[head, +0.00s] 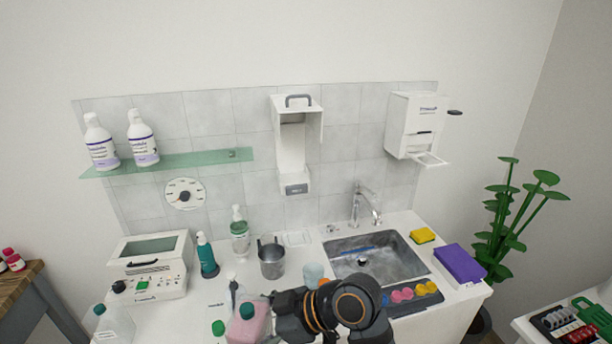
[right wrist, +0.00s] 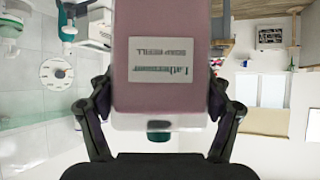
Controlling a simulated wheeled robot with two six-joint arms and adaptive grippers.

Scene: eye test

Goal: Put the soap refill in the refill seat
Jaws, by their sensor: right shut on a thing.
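The soap refill (head: 250,328) is a pink bottle with a green cap, low in the middle of the head view. My right gripper (head: 268,318) is shut on it above the counter's front part. In the right wrist view the refill (right wrist: 160,85) sits between both fingers, its label upside down. The dispenser (head: 292,150) on the tiled wall stands open, with its cover raised and a hollow white inside. I take this hollow to be the refill seat. The refill is well below and in front of it. My left gripper is not in view.
A sink (head: 375,258) with a tap (head: 362,205) is to the right. A glass shelf (head: 190,161) holds two bottles at left. A second dispenser (head: 416,125) hangs right.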

